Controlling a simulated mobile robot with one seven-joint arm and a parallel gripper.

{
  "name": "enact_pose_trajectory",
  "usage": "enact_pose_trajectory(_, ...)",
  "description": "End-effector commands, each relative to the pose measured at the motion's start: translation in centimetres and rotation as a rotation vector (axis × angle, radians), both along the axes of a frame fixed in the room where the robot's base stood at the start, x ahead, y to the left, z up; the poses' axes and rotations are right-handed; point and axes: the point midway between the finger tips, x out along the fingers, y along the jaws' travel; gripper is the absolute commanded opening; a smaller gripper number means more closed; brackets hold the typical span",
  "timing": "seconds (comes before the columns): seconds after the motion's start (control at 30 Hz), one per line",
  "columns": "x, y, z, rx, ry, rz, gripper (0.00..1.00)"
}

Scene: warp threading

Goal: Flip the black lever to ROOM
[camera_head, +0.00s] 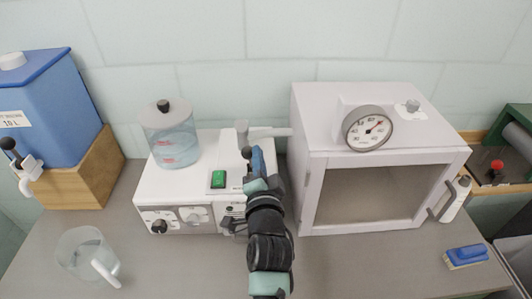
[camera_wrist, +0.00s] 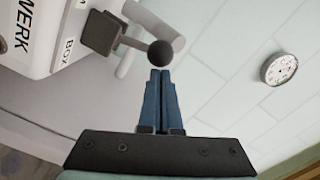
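The black lever with a round knob (camera_wrist: 160,53) sticks out from a square dark base (camera_wrist: 100,33) on the white machine. In the head view the knob (camera_head: 247,152) shows just left of my blue fingertips. My gripper (camera_wrist: 160,73) has its two blue fingers side by side, shut with nothing visible between them. The knob lies at or just beyond the fingertips; I cannot tell whether they touch. In the head view my gripper (camera_head: 258,160) is over the right part of the white machine (camera_head: 180,190). The wrist view shows "WERK" and "BOX" lettering; a readable ROOM label is not visible.
A clear water vessel (camera_head: 172,138) and green switch (camera_head: 218,179) are on the machine. A white cabinet with a dial (camera_head: 368,128) stands close right of my arm. A clear jug (camera_head: 88,256), blue tank (camera_head: 40,110) and blue brush (camera_head: 466,256) stand further off.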

Motion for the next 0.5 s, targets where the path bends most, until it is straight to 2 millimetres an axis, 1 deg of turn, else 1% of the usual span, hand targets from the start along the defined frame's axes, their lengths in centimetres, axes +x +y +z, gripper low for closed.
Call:
enact_pose_trajectory(0.03, -0.02, 0.46, 0.08, -0.036, 0.002, 0.004, 0.00)
enact_pose_trajectory(0.2, -0.02, 0.93, -0.04, -0.147, 0.002, 0.002, 0.00)
enact_pose_trajectory(0.5, -0.02, 1.35, -0.20, -0.256, 0.002, 0.002, 0.00)
